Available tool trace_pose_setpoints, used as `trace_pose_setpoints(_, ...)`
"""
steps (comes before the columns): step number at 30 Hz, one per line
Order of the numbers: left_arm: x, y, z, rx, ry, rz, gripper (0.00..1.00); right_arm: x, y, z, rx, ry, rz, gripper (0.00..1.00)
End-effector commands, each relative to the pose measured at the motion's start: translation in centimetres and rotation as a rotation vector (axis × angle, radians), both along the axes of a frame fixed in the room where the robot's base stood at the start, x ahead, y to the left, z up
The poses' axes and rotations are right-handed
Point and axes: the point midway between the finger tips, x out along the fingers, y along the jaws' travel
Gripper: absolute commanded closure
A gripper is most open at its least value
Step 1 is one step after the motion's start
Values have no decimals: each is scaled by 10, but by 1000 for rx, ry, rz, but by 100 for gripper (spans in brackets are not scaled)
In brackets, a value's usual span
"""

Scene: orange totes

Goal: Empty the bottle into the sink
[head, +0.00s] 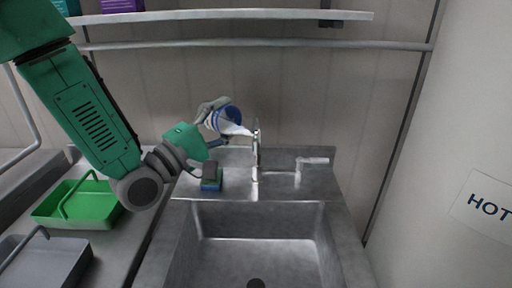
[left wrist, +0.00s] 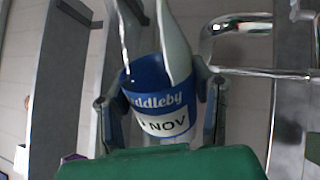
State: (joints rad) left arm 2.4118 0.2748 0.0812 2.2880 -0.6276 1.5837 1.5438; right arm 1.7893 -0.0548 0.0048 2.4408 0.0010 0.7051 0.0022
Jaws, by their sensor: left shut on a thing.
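The bottle (head: 228,119) is blue and white. In the head view it is tilted, its white end pointing right and down toward the faucet, above the back ledge of the sink. My left gripper (head: 212,112) is shut around it. In the left wrist view the bottle (left wrist: 160,100) sits between both fingers, with a blue and white label. A thin pale streak shows beside it there; I cannot tell whether it is liquid. The metal sink (head: 258,220) is below and nearer, with a dark drain in its floor. My right gripper is not in view.
The faucet (head: 257,150) stands close to the bottle's right. A green tote (head: 75,218) and a grey tray (head: 60,268) stand on the left counter. A shelf (head: 220,15) and rail run above.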

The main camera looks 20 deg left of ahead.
Motion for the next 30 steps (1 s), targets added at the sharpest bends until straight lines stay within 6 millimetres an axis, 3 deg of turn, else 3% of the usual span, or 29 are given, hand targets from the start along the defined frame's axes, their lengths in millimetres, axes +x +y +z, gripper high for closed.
trace_pose_setpoints(30, -1, -3, 14, 152, -84, 0, 82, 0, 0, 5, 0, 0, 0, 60)
